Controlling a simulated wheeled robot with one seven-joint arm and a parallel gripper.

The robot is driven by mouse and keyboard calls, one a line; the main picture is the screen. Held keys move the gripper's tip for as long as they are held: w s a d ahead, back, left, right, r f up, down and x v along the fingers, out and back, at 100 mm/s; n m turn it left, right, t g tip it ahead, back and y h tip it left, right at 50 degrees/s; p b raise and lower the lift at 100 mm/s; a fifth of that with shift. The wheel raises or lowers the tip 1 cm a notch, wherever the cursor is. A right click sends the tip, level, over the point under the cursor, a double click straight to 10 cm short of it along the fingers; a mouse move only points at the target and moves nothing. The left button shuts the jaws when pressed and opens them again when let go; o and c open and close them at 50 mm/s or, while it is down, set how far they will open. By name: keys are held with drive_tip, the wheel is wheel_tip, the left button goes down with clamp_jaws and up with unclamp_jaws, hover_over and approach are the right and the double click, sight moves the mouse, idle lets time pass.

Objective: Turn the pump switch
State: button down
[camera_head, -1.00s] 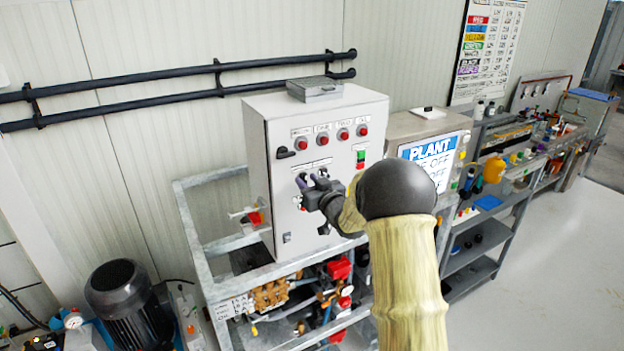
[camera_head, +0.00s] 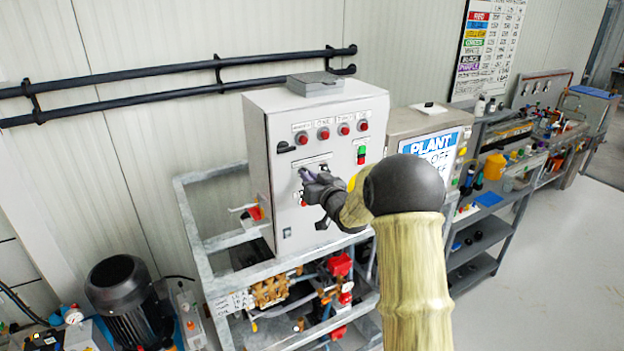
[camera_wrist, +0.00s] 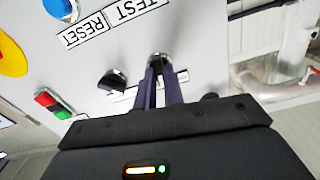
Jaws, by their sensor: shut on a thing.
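The pump control box (camera_head: 255,150) is a white cabinet on a grey metal frame. Its front carries a row of red buttons or lamps, with a green and red button pair at the right. In the wrist view, my gripper (camera_wrist: 160,68) has its two purple fingers shut on a small pump switch (camera_wrist: 157,57) on the panel. The fingertips hide most of this switch. A second black switch (camera_wrist: 112,80) sits to its left, untouched. In the head view, my gripper (camera_head: 303,174) is at the middle of the panel, and its wrist hides part of the front.
A blue button (camera_wrist: 60,9), a yellow disc (camera_wrist: 12,57) and a red-green button pair (camera_wrist: 52,104) lie around the switches. A grey box with a PLANT sign (camera_head: 430,146) stands right of the cabinet. A black motor (camera_head: 122,295) is at lower left. The floor at right is clear.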

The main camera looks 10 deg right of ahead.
drive_tip(key=shift+d+m+b, duration=0.15)
drive_tip(key=shift+m+b, duration=0.2)
drive_tip(key=shift+m, duration=1.5)
drive_tip(key=shift+d+m+b, duration=0.1)
drive_tip(key=shift+m+b, duration=0.2)
drive_tip(key=shift+m, duration=1.55)
drive_tip(key=shift+w+a, duration=0.1)
drive_tip(key=shift+a, duration=0.05)
drive_tip(key=shift+d, duration=0.3)
drive_tip(key=c, duration=1.5)
unclamp_jaws()
drive_tip(key=b+v, duration=0.6)
drive_tip(key=v, duration=1.1)
drive_tip(key=shift+a, duration=0.2)
